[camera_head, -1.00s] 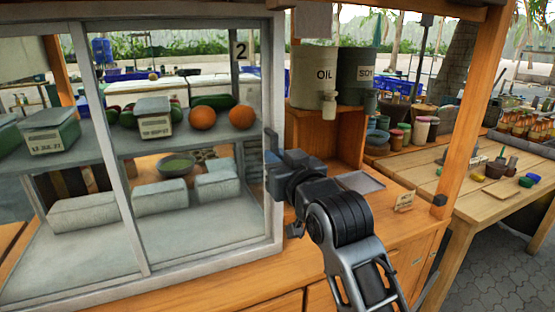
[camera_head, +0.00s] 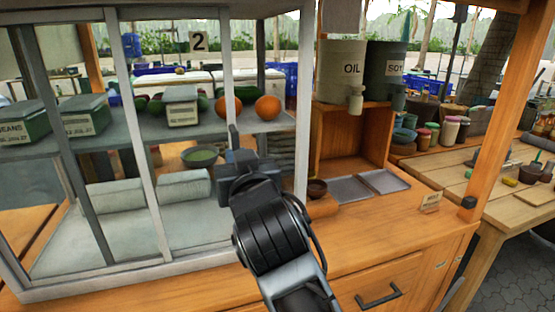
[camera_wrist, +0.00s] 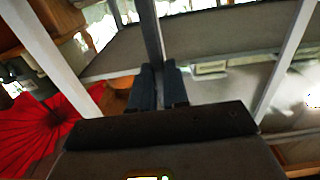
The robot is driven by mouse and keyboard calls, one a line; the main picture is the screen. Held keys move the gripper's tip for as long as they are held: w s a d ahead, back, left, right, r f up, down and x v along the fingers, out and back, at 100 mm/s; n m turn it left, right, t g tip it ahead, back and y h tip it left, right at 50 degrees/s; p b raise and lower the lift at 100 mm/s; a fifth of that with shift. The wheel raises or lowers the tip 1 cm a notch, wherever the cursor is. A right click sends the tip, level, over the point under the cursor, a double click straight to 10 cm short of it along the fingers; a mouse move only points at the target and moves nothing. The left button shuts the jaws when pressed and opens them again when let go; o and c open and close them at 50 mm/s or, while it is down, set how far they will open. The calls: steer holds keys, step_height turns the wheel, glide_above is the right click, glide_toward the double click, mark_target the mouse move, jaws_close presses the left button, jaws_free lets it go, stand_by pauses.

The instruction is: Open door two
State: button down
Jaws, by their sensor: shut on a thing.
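Door two (camera_head: 226,75) is a pale-framed sliding glass door of the display cabinet, with a "2" label (camera_head: 199,41) near its right edge. It stands partly open, with a gap between its right edge and the cabinet's right post (camera_head: 303,100). My gripper (camera_head: 233,138) is at the door's right upright, shut on what looks like the door's handle. In the wrist view, the fingers (camera_wrist: 159,72) close around a dark upright bar (camera_wrist: 152,35). The exact contact is partly hidden by my gripper.
Inside, the shelf holds oranges (camera_head: 268,107) and labelled boxes (camera_head: 84,115).

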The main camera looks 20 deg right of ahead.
steer(key=a+b, duration=0.2)
steer(key=a, duration=0.7)
steer(key=c, duration=1.1)
jaws_free()
steer(key=s+b, duration=0.1)
steer(key=s, duration=0.6)
steer(key=shift+s, duration=0.4)
steer(key=shift+f, duration=0.1)
